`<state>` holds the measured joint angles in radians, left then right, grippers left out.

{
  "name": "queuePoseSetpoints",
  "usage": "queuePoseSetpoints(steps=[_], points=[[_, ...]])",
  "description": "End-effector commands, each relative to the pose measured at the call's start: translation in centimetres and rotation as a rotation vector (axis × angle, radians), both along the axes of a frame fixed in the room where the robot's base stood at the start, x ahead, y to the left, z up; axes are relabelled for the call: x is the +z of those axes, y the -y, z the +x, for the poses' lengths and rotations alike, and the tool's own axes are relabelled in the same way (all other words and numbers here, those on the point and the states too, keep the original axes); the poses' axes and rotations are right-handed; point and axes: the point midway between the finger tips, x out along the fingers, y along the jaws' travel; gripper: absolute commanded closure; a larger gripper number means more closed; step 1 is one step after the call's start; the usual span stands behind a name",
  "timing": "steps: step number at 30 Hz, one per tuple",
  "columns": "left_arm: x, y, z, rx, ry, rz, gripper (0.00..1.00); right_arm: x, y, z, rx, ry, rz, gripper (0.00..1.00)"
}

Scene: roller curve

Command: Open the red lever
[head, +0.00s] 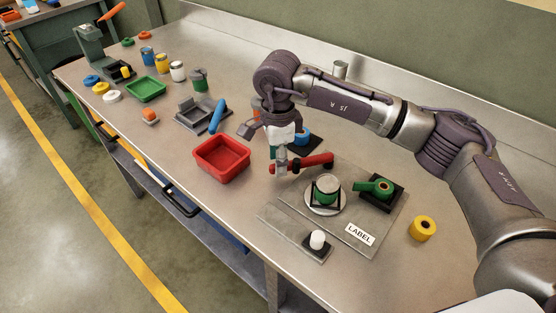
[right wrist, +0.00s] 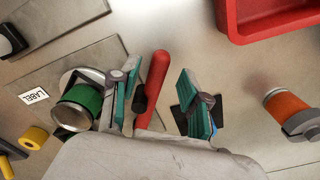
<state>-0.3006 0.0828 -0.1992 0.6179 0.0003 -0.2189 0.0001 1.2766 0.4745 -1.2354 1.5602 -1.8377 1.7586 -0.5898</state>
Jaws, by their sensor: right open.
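The red lever (head: 316,161) stands at the back of a grey plate (head: 283,221), its handle lying across the picture in the head view. In the right wrist view the lever (right wrist: 156,77) runs between the two teal-padded fingers of my right gripper (right wrist: 160,90), closer to the left finger. The fingers are spread with a gap on the right side of the lever, and I cannot tell whether the left one touches it. In the head view my right gripper (head: 279,158) points down at the lever's left end. My left gripper is out of view.
A green-sided jar (head: 326,188) and a green-handled part (head: 374,187) sit on the plate close to the lever. A red tray (head: 222,167) is to its left. A yellow roll (head: 423,228) lies at right. The front left bench top is clear.

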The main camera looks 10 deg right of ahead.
Motion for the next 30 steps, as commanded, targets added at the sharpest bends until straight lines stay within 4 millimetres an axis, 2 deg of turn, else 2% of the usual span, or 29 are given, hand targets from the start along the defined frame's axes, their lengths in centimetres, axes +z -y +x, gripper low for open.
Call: queuePoseSetpoints(steps=[9, 15, 21, 30], points=[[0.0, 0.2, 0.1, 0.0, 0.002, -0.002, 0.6, 6.8, 0.0, 0.1, 0.0, 0.007, 0.001, 0.54], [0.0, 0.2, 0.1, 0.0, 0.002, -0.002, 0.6, 9.8, 0.0, 0.1, -0.002, 0.004, -0.001, 0.54], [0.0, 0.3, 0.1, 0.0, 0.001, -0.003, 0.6, 10.9, 0.0, 0.1, -0.001, 0.002, 0.0, 0.54], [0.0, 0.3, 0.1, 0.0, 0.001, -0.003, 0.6, 11.0, 0.0, 0.1, -0.001, 0.002, -0.001, 0.54]])
